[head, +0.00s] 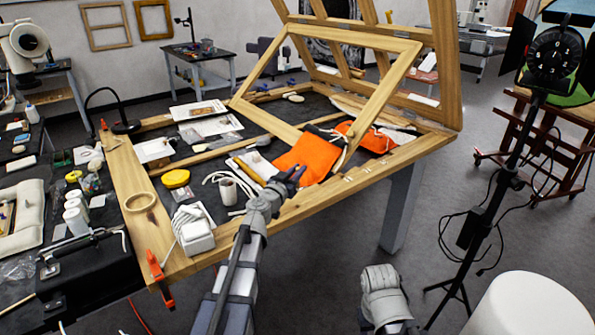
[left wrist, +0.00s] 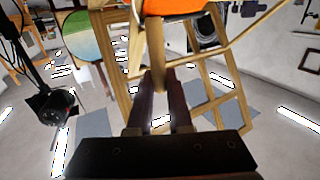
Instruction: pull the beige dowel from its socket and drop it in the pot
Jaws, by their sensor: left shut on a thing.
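My left gripper (head: 291,174) reaches in over the front of the work table, beside the orange cloth. In the left wrist view its two dark fingers (left wrist: 160,88) are shut on a beige dowel (left wrist: 157,48), which stands out beyond the fingertips towards an orange patch. In the head view I cannot make out the dowel apart from the gripper and cloth. Its socket cannot be made out, so I cannot tell whether the dowel is still seated. A small pale pot (head: 228,191) stands on the table just left of the left gripper. My right gripper is out of view.
The orange cloth (head: 306,157) lies by the gripper. A large tilted wooden frame (head: 372,105) rises behind it. A black lamp stand (head: 521,145) is at the right.

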